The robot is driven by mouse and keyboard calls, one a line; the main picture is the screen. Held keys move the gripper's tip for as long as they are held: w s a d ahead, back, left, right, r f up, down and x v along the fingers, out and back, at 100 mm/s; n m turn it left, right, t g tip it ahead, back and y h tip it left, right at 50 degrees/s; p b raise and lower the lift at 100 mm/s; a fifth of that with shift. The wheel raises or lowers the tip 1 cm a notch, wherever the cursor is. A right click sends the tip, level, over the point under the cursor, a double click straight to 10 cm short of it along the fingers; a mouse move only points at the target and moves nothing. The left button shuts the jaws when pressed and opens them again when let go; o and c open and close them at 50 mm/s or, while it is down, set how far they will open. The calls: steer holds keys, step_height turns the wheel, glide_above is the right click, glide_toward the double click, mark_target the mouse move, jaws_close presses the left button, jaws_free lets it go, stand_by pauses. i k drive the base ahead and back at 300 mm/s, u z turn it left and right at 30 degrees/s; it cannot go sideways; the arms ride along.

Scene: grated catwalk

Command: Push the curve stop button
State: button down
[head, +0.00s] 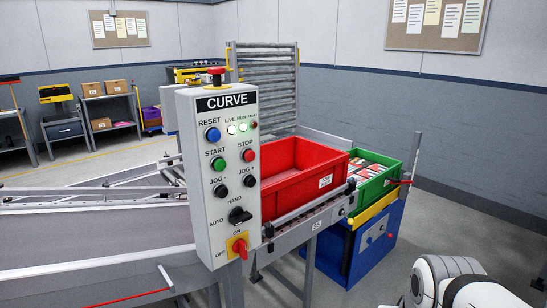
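The curve control panel (218,190) is a grey upright box with a black "CURVE" label, left of the middle in the head view. Its red stop button (248,155) sits under the word STOP, right of the green start button (218,163). The blue reset button (213,134) is above start. The LIVE and RUN lamps are lit pale; the FAULT lamp (254,125) is dark red. Only a white link of my arm shows at the lower right. My gripper is out of view, so nothing of mine is seen touching the panel.
A red mushroom button (217,74) tops the panel. Below are black jog buttons, a black selector and a red rotary switch (240,247). Open floor lies right.

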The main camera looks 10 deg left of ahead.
mark_target(248, 156)
steer(key=z, duration=0.55)
steer(key=k, duration=1.4)
steer(key=u, duration=0.4)
steer(key=i, duration=1)
steer(key=u, duration=0.05)
